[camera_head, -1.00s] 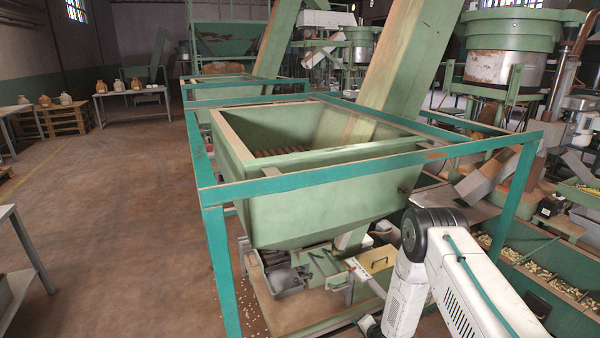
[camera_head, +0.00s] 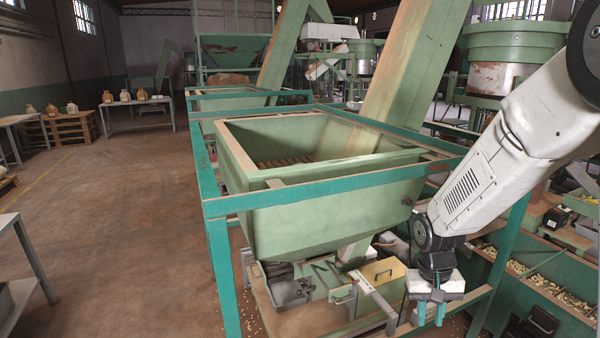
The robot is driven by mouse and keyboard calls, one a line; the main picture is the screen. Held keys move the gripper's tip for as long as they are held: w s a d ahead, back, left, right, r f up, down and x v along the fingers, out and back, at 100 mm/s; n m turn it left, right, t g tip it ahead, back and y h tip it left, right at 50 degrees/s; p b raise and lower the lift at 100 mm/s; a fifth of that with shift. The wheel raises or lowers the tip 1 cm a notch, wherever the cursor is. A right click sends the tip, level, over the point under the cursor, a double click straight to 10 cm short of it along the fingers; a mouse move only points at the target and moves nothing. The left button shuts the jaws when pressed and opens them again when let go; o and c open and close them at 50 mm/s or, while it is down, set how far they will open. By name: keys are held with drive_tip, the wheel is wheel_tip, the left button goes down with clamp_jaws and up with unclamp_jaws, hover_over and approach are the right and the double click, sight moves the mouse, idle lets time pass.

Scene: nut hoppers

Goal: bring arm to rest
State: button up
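My arm (camera_head: 490,180) reaches from the upper right edge down to the lower middle right. My gripper (camera_head: 431,314) points downward at its end, in front of the right front part of the green hopper frame. Its two fingers stand apart with a gap between them, and I see nothing held. The large green hopper (camera_head: 330,215) sits in the teal frame (camera_head: 330,190) to the left of my gripper. The yellow-topped box (camera_head: 378,272) under the hopper is left of my gripper.
A trough with several compartments of nuts (camera_head: 540,272) lies to the right. A grey table (camera_head: 22,250) stands at the left edge. Tables with jars (camera_head: 137,101) stand at the back left. The brown floor (camera_head: 120,220) left of the hopper is open.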

drive_tip(key=s+a+r+n+t, duration=0.1)
drive_tip(key=s+a+r+t, duration=0.1)
drive_tip(key=s+r, duration=1.9)
drive_tip(key=shift+s+n+t+y, duration=0.4)
drive_tip(key=shift+s, duration=0.4)
drive_tip(key=shift+a+r, duration=0.1)
drive_tip(key=shift+c, duration=0.2)
